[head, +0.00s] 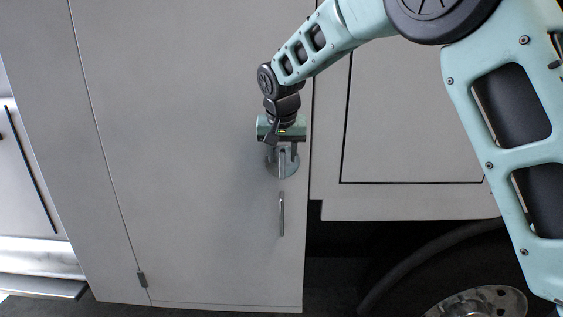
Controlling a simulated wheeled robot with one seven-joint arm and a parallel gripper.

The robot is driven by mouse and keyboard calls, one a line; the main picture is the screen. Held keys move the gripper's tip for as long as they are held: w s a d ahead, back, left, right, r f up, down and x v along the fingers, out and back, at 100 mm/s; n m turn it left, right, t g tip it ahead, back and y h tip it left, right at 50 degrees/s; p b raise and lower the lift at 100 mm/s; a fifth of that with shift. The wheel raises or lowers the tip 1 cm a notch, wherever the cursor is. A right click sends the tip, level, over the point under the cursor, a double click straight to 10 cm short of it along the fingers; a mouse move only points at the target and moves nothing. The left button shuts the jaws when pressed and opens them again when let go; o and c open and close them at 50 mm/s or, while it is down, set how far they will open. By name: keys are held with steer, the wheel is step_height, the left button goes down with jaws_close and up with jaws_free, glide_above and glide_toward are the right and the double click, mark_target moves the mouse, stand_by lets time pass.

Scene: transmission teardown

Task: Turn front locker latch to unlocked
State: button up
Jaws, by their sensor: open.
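The front locker door (190,170) is a tall, flat grey panel and looks closed. The latch (283,167) is a round metal plate with a small upright piece at its middle, near the door's right edge. My gripper (282,150) is at the latch, with its fingers pointing down on either side of the upright piece. The gripper is open. Its body hides the top of the round plate. I cannot tell whether the fingers touch the latch. A slim vertical metal handle (281,214) is on the door just below the latch.
A hinge (142,279) shows at the door's lower left. To the right are a grey body panel (415,130) with a dark outline and a wheel (475,303) under a dark arch. A silver step or bumper (40,270) is at the lower left.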

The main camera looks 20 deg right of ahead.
mark_target(282, 161)
steer(key=shift+p+x, duration=0.75)
steer(key=shift+x, duration=1.95)
jaws_close()
